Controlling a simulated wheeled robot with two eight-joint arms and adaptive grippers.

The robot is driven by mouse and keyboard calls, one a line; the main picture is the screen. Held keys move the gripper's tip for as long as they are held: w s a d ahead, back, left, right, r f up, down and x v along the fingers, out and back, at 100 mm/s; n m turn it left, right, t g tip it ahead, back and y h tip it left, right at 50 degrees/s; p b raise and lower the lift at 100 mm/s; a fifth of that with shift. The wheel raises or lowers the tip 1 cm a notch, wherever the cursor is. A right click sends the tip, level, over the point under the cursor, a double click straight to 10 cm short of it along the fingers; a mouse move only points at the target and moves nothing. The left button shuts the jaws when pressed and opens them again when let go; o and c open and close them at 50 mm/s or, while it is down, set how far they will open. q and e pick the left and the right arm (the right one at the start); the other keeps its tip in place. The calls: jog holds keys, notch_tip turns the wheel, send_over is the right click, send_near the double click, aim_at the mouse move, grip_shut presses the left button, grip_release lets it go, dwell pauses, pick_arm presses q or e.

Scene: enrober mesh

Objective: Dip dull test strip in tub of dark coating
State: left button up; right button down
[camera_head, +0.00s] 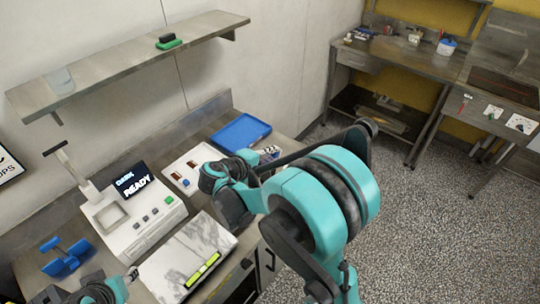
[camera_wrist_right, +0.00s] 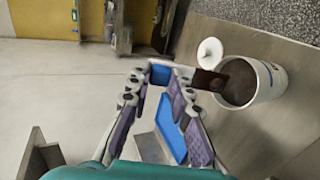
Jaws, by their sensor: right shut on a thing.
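My right gripper (camera_wrist_right: 163,84) is shut on a test strip, with the strip's blue grip (camera_wrist_right: 160,74) between the fingertips. The strip's dull brown end (camera_wrist_right: 207,80) reaches to the right, over the near rim of the white tub (camera_wrist_right: 271,90) in the right wrist view. The tub holds dark brown coating (camera_wrist_right: 240,84). I cannot tell whether the strip touches the coating. In the head view my right arm covers most of the tub and strip. My left gripper (camera_head: 128,276) shows only in part at the bottom left, and its jaws are unclear.
A blue tray (camera_head: 240,131) lies at the bench's back. A white board (camera_head: 170,168) carries brown samples. A white machine reading READY (camera_head: 133,222), a marbled slab (camera_head: 187,245) and a blue holder (camera_head: 66,259) stand left. A white disc (camera_wrist_right: 210,52) lies beside the tub.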

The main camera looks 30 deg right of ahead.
jog(key=shift+w+d+r+p, duration=0.1)
jog(key=shift+d+r+p, duration=0.25)
jog(key=shift+r, duration=0.3)
jog(key=shift+w+d+r+p, duration=0.1)
jog(key=shift+d+r+p, duration=0.1)
jog(key=shift+r+p, duration=0.3)
jog(key=shift+r, duration=0.45)
jog(key=shift+w+d+r+p, duration=0.15)
jog(key=shift+d+r+p, duration=0.2)
jog(key=shift+r+p, duration=0.4)
jog(key=shift+w+d+r+p, duration=0.1)
jog(key=shift+d+r+p, duration=0.2)
jog(key=shift+r+p, duration=0.5)
jog(key=shift+w+d+r+p, duration=0.15)
jog(key=shift+d+r+p, duration=0.2)
jog(key=shift+r+p, duration=0.4)
pick_arm(q)
notch_tip(320, 180, up, 8)
jog(key=shift+d+f, duration=0.25)
jog(key=shift+d, duration=0.1)
jog(key=shift+w, duration=0.1)
pick_arm(e)
jog(key=shift+f, duration=0.1)
